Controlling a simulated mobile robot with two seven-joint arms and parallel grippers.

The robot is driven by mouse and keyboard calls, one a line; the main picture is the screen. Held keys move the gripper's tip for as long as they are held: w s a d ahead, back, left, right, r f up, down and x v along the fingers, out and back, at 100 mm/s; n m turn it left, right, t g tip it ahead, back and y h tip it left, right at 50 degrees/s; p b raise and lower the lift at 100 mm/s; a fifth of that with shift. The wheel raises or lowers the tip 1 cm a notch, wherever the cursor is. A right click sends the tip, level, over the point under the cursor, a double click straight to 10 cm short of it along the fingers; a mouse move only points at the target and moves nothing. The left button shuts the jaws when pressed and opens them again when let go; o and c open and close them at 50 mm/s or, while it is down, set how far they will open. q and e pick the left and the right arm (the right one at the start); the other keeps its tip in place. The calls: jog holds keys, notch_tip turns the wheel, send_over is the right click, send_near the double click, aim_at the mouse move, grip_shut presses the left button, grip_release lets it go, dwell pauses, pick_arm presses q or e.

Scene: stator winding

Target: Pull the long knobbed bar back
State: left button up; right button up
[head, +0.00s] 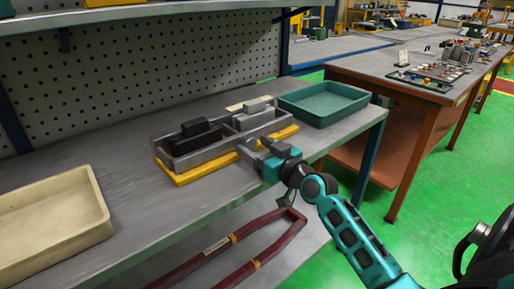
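A grey two-compartment holder (181,164) stands on a yellow base (183,178) on the grey workbench. A black block (194,132) lies in its left compartment and a light grey block (252,106) in its right one. I cannot clearly make out a long knobbed bar; it may be part of this holder or hidden by my gripper. My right gripper (254,151) is at the front right side of the holder, its grey fingers close to the holder's front edge. Whether they touch or grip anything is too small to tell. My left gripper is not in view.
A green tray (322,119) stands right behind the holder, and a cream tray (98,222) is at the front left. Dark red bars (268,219) lie on the shelf below. A pegboard (150,62) closes off the back. The bench between cream tray and holder is clear.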

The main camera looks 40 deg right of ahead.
jog(key=shift+s, duration=0.5)
jog(key=s+d, duration=0.1)
jog(key=s, duration=1.1)
